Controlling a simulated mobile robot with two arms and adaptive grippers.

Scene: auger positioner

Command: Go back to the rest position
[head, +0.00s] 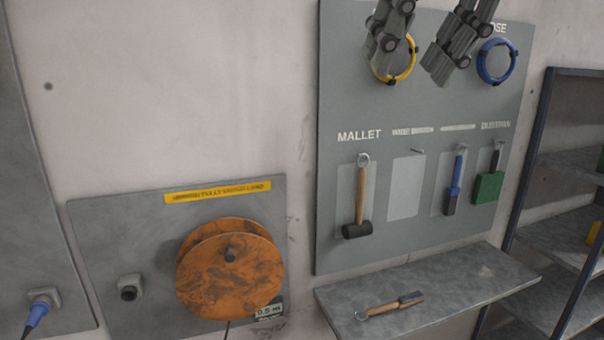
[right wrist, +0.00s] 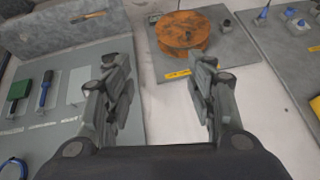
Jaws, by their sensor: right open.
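My right gripper (head: 414,68) is at the top of the head view, in front of the upper part of the grey tool board (head: 430,105). Its fingers are spread apart with nothing between them. In the right wrist view the open fingers (right wrist: 162,80) also show empty, with pale wall between them. My left gripper is in neither view.
A mallet (head: 360,200), a blue-handled tool (head: 454,182) and a green tool (head: 488,186) hang on the board; one pale slot (head: 406,188) is empty. Yellow (head: 408,73) and blue (head: 482,68) rings hang above. An orange reel (head: 220,275) stands left; a rack (head: 535,150) stands right.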

